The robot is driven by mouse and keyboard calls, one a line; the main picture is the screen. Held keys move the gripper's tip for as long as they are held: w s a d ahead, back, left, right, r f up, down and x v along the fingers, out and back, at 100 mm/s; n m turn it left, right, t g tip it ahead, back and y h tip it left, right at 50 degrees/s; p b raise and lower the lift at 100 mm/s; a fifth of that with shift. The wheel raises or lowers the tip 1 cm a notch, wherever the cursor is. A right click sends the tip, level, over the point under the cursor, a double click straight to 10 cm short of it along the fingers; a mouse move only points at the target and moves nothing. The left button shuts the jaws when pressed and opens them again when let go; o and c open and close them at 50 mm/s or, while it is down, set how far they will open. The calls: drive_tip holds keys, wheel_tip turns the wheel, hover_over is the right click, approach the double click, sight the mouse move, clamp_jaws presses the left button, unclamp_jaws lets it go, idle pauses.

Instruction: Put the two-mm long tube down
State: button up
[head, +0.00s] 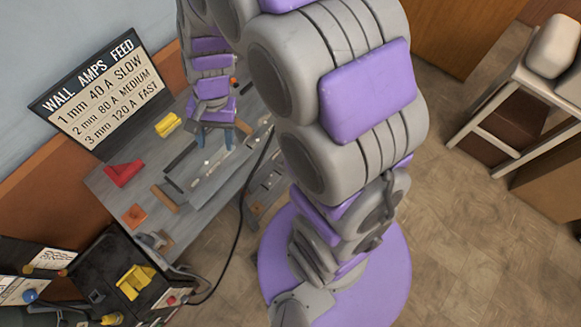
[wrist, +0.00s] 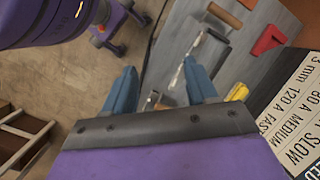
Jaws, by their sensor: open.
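My gripper (head: 215,139) is above the far part of the grey workbench (head: 190,222), its two blue fingers apart. In the wrist view the fingers of my gripper (wrist: 161,88) are also apart, with nothing held between them. A pale, thin tube-like piece (wrist: 192,55) lies on the bench beyond the fingers. I cannot tell whether it is the two-mm long tube. A small pale piece (wrist: 152,99) shows between the fingers near the bench edge; its kind is unclear. In the head view, long grey pieces (head: 212,180) lie on the bench below the gripper.
A red bracket (head: 123,173), a yellow piece (head: 168,125) and an orange block (head: 134,216) lie on the bench. A wall sign (head: 102,92) lists amps and feed. A black machine (head: 118,262) stands at lower left.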

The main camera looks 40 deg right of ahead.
drive_tip(key=s+d+r+n+h, duration=0.1)
drive_tip(key=s+d+r+n, duration=0.2)
drive_tip(key=s, duration=0.7)
drive_tip(key=s+d+r+n+h, duration=0.2)
drive_tip(key=s+d+r+n, duration=0.2)
drive_tip(key=s, duration=0.6)
wheel_tip(320, 180, up, 2)
drive_tip(key=shift+s+d+r, duration=0.1)
drive_tip(key=shift+s+d, duration=0.05)
drive_tip(key=shift+d, duration=0.1)
